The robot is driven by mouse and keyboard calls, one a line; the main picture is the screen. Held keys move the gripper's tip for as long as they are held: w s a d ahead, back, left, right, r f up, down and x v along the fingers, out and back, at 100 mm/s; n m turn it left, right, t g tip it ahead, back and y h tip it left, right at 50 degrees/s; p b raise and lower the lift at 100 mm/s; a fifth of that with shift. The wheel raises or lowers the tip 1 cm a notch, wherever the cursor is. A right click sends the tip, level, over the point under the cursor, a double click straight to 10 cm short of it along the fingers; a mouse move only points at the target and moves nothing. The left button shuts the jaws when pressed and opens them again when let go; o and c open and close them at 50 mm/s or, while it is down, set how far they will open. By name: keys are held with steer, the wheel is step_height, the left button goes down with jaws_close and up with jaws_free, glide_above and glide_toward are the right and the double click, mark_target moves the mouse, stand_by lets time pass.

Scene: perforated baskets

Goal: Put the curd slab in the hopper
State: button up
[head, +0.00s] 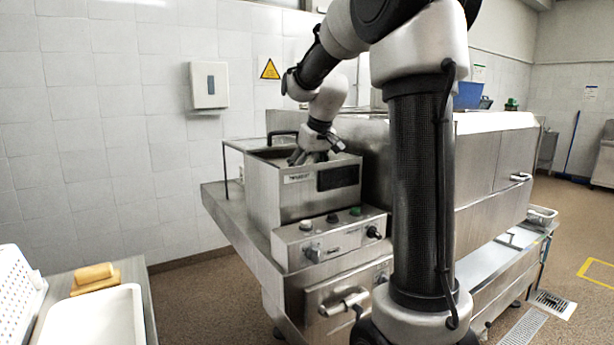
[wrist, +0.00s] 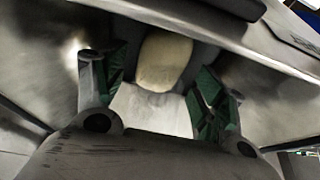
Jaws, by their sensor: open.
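The hopper (head: 277,203) is a square, open-topped steel box on the machine. My gripper (head: 308,157) points down into its opening in the head view, and the front wall hides the fingertips. In the wrist view, my gripper (wrist: 160,85) is open, its green-lined fingers spread apart. A cream curd slab (wrist: 165,62) shows between and beyond the fingers, inside the steel walls, with a gap on each side. A paler patch lies just below it; I cannot tell whether it belongs to the slab. The head view does not show this slab.
Two yellowish blocks (head: 95,278) lie on the side table at lower left, beside a white tray (head: 108,318) and a white perforated basket (head: 15,295). A control panel with knobs (head: 330,235) sits below the hopper. A black handle (head: 282,136) stands behind its opening.

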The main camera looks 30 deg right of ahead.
steer(key=v, duration=1.1)
steer(key=s+a+f, duration=0.3)
steer(key=s+f, duration=0.4)
steer(key=s, duration=0.6)
steer(key=s+a+f, duration=0.4)
steer(key=s+f, duration=0.3)
steer(key=s, duration=0.6)
steer(key=shift+a+f, duration=0.25)
steer(key=shift+f, duration=0.1)
